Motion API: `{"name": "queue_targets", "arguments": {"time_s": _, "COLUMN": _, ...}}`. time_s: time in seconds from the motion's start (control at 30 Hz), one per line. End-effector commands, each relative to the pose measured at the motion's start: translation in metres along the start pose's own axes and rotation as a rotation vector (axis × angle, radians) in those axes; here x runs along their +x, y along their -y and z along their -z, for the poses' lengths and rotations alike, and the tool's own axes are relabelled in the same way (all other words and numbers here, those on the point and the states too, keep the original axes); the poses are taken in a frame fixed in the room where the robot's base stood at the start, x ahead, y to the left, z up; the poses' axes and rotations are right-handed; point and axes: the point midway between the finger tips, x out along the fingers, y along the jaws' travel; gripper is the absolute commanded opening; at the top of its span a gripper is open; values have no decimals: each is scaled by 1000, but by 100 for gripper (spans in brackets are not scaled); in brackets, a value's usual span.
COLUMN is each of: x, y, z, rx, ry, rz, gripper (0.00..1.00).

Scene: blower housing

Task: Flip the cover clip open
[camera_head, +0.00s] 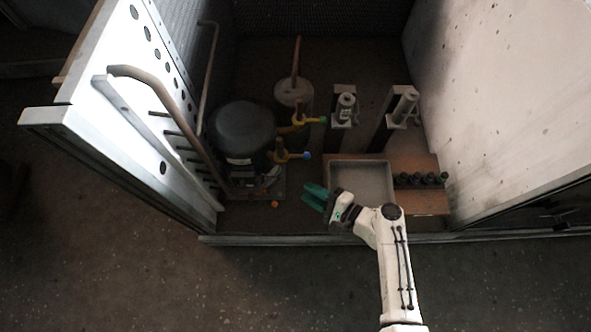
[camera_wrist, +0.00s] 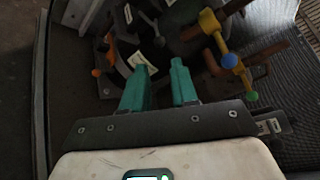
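My gripper (camera_head: 316,196) has two green fingers and is low at the front of the housing, right of the black compressor (camera_head: 242,130). In the wrist view my gripper (camera_wrist: 161,68) is open, with a clear gap and nothing between the fingers. A small orange knob (camera_head: 274,204) lies low at the compressor's front; it also shows in the wrist view (camera_wrist: 96,72), left of the fingers and apart from them. An orange part (camera_wrist: 111,54) beside it, by the compressor's terminal area, may be the cover clip; I cannot tell its position for sure.
A grey tray (camera_head: 362,163) and several dark cylinders (camera_head: 420,180) sit at right. The front sill (camera_head: 280,240) and left perforated panel (camera_head: 135,130) bound the space.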

Motion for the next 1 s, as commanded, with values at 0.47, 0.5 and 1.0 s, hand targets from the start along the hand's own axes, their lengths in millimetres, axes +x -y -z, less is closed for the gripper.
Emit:
{"name": "queue_targets", "arguments": {"time_s": 0.47, "x": 85, "y": -3, "z": 0, "rx": -6, "ry": 4, "rz": -6, "gripper": 28}}
{"name": "queue_targets", "arguments": {"time_s": 0.5, "x": 90, "y": -3, "z": 0, "rx": -7, "ry": 4, "rz": -6, "gripper": 28}}
{"name": "queue_targets", "arguments": {"time_s": 1.0, "x": 112, "y": -1, "z": -2, "rx": -4, "ry": 2, "rz": -4, "gripper": 28}}
